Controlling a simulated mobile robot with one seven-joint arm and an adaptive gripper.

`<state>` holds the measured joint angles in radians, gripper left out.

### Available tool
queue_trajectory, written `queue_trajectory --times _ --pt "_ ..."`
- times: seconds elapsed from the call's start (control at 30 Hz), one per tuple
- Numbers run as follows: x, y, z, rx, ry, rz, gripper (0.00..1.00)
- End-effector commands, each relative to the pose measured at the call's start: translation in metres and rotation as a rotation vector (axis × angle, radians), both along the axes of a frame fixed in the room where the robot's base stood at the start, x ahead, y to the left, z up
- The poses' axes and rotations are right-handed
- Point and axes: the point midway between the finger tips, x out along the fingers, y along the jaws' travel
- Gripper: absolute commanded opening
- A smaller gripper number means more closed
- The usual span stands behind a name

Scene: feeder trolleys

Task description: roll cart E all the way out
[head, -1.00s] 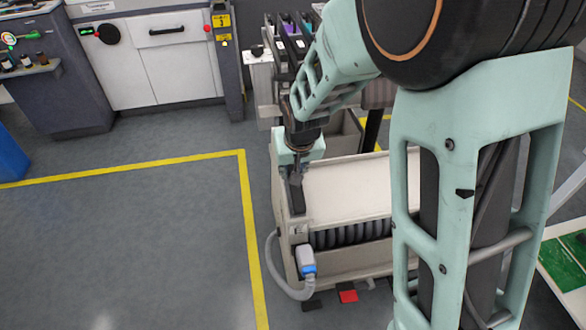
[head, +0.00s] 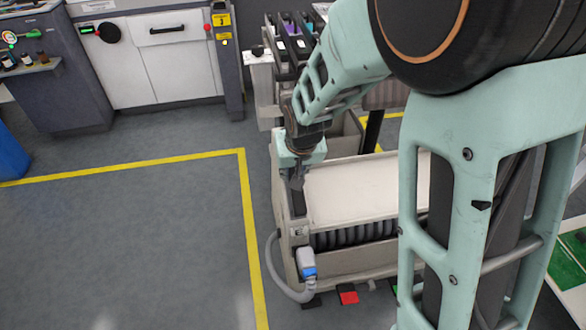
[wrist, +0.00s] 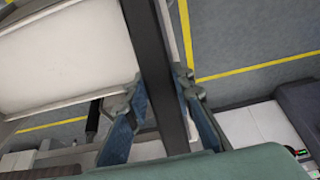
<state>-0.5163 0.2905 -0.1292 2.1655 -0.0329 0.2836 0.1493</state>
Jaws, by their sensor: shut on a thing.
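A low cream cart (head: 350,190) stands right of the yellow floor line, with a dark handle bar (head: 298,203) along its left end. My gripper (head: 297,180) is at that left end, shut on the bar, pointing down. In the wrist view the bar (wrist: 150,40) runs between the two fingers of my gripper (wrist: 158,90), with the cart's pale top (wrist: 65,60) to its left. My arm hides the cart's right part in the head view.
A yellow line (head: 249,220) borders open grey floor on the left. A grey hose with a blue-banded plug (head: 307,264) hangs at the cart's near left corner. Red (head: 348,297) and dark floor tiles lie in front. Another trolley with dark slots (head: 290,45) stands behind. White cabinets (head: 160,60) stand at the back.

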Motion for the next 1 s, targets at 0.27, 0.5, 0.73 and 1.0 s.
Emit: queue_trajectory --times 0.27,0.5,0.73,1.0 --pt "-0.008 -0.002 -0.005 -0.009 0.023 0.000 0.32" --pt "-0.006 -0.002 -0.004 -0.006 0.018 0.000 0.41" --pt "-0.007 -0.002 0.003 -0.005 0.013 0.000 0.41" --pt "-0.020 -0.006 0.037 -0.004 0.013 0.001 0.41"
